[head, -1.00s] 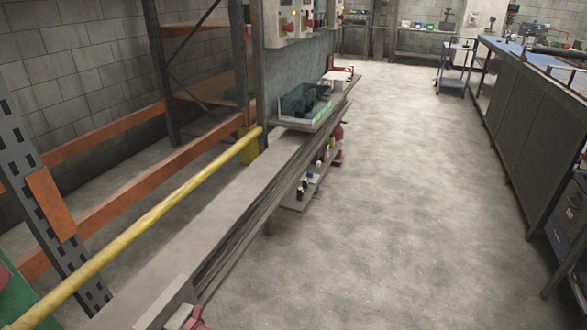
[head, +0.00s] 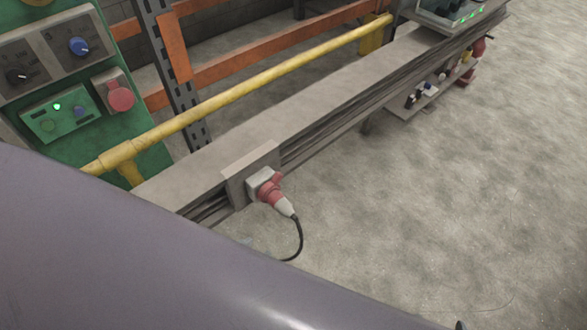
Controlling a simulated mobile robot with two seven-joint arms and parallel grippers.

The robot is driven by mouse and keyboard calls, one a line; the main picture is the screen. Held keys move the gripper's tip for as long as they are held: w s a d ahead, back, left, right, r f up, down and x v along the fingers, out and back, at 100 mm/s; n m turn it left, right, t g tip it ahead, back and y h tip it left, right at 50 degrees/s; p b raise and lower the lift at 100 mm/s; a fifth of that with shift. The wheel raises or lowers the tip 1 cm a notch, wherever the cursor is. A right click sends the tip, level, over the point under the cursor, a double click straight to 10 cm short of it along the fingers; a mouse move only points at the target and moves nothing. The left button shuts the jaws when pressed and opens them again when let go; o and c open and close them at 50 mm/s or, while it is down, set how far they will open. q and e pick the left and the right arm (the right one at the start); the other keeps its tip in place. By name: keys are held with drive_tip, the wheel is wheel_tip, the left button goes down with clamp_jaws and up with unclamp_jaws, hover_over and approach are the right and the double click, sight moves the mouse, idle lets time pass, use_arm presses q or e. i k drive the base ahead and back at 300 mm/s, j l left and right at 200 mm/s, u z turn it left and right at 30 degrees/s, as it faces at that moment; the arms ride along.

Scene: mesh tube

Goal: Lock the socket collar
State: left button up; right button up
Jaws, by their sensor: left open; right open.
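A socket (head: 255,183) with a light grey housing sits on a flat plate (head: 245,165) on the side of the long grey beam. A red plug (head: 270,192) with a pale rear end is in it, pointing down and to the right. A black cable (head: 300,240) hangs from the plug. The picture is too small to tell the collar apart from the plug or show how it is turned. A large smooth purple-grey surface, apparently part of my own arm, fills the lower left. I make out neither gripper.
A yellow pipe (head: 240,92) runs above and behind the beam (head: 300,110). A low shelf (head: 410,103) holds small items farther along. The concrete floor (head: 440,200) at right is open.

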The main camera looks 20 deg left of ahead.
sight(278, 177)
drive_tip(key=i+l+u, duration=0.15)
drive_tip(key=l, duration=0.15)
drive_tip(key=i+l+u, duration=0.1)
drive_tip(key=l, duration=0.25)
drive_tip(key=i+l+u, duration=0.25)
drive_tip(key=l, duration=0.4)
drive_tip(key=i, duration=0.05)
